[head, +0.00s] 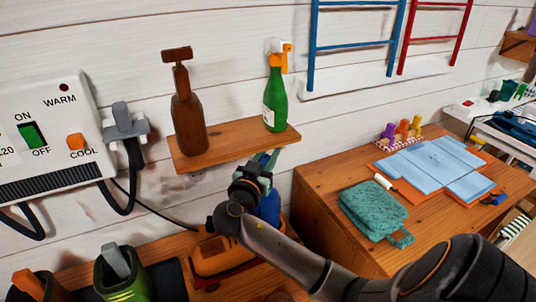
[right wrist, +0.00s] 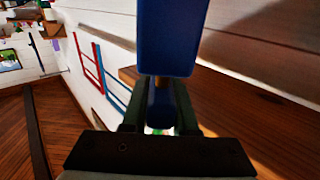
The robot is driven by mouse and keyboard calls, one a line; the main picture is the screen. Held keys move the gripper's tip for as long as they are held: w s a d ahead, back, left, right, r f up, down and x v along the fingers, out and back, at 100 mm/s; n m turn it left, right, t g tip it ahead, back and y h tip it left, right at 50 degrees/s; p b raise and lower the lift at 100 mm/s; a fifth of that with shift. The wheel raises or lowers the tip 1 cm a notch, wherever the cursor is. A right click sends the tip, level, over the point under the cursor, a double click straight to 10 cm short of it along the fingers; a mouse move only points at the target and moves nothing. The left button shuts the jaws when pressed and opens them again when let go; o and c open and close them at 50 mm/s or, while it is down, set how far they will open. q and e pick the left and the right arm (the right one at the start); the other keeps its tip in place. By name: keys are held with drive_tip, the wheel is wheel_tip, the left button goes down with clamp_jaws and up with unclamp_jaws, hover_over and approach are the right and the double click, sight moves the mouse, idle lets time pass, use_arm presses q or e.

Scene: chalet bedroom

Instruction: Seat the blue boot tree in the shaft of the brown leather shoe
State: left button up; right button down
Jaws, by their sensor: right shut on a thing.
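My right gripper (head: 258,172) is shut on the blue boot tree (head: 269,206), in front of the wall and just below the small wooden shelf. In the right wrist view the blue block of the boot tree (right wrist: 170,38) fills the top middle, and its narrower part sits between the fingers (right wrist: 158,118). An orange-brown item (head: 218,258), perhaps the leather shoe, lies on the wooden surface below the gripper, partly hidden by my arm. My left gripper is not in view.
A green boot (head: 122,276) stands beside the brown one. The shelf (head: 235,146) above holds a brown bottle (head: 187,115) and a green spray bottle (head: 275,98). A wooden cabinet (head: 322,190) at right holds a teal cloth (head: 373,212) and blue sheets (head: 435,163).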

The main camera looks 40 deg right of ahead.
drive_tip(key=c, duration=1.1)
unclamp_jaws()
drive_tip(key=shift+f, duration=0.15)
drive_tip(key=shift+c, duration=0.2)
drive_tip(key=o, duration=0.5)
drive_tip(key=shift+c, duration=0.2)
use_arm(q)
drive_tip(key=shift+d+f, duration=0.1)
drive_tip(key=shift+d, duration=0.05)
use_arm(e)
drive_tip(key=b+v, duration=0.1)
drive_tip(key=v, duration=0.4)
drive_tip(key=shift+a, duration=0.45)
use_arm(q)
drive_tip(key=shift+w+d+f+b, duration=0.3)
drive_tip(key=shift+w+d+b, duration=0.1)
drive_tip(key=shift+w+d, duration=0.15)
use_arm(e)
drive_tip(key=v, duration=0.6)
drive_tip(key=shift+s+a+r, duration=0.2)
drive_tip(key=shift+a+r, duration=0.05)
drive_tip(key=shift+a, duration=0.05)
